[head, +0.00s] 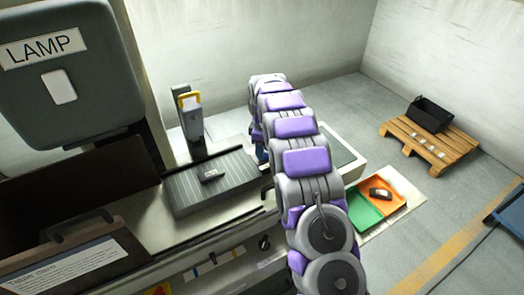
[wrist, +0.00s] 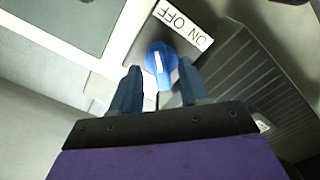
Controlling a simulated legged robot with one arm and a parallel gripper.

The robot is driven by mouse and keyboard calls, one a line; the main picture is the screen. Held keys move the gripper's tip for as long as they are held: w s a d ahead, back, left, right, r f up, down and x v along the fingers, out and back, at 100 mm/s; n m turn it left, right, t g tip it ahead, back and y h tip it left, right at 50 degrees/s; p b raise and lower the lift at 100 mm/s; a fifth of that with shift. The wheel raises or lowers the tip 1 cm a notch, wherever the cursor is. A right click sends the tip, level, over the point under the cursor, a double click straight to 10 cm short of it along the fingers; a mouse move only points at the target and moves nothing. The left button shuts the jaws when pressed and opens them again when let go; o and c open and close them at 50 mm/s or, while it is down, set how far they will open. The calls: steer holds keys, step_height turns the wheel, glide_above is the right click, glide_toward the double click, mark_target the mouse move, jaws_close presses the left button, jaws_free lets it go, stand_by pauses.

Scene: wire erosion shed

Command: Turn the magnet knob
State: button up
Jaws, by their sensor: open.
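In the wrist view a round blue knob (wrist: 161,60) with a white pointer line sits on a dark plate beside a white label reading ON OFF (wrist: 184,25). The label appears upside down. The pointer line runs nearly up and down in the picture. My gripper (wrist: 160,74) is open, with one blue finger to the lower left of the knob and one to the lower right. I cannot tell whether either finger touches it. In the head view my arm hides the knob and most of the gripper.
The dark ribbed chuck (head: 190,188) lies left of my arm, with a small dark block (head: 212,174) on it. A grey post with a yellow handle (head: 189,98) stands behind it. An orange and green tray (head: 366,215) and a pallet (head: 456,147) lie at right.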

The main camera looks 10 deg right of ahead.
steer(key=shift+f, duration=0.4)
jaws_close()
